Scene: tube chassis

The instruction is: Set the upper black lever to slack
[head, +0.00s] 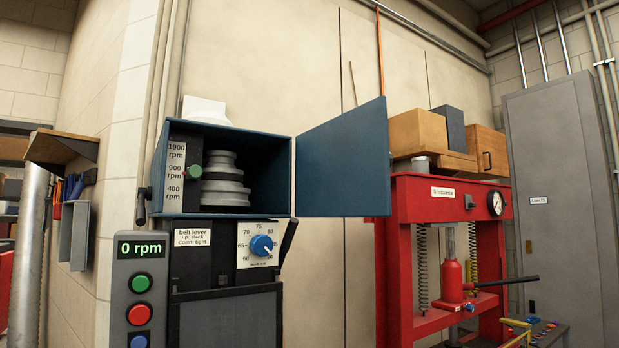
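A black lever (141,207) sits at the left side of the blue housing (223,143), by its lower left corner. Its handle points down. A label (193,236) below the housing reads "belt lever", "up: slack", "down: tight". A second black lever (288,241) stands lower, right of the dial, tilted up to the right. The housing is open and shows stepped grey pulleys (224,178) and a green knob (194,171) beside a scale of 1900, 900 and 400 rpm. My gripper is not in view.
The blue housing door (344,158) stands swung open to the right. A control panel (139,290) reads 0 rpm above green, red and blue buttons. A blue dial (262,245) sits below the housing. A red press (448,240) stands at right.

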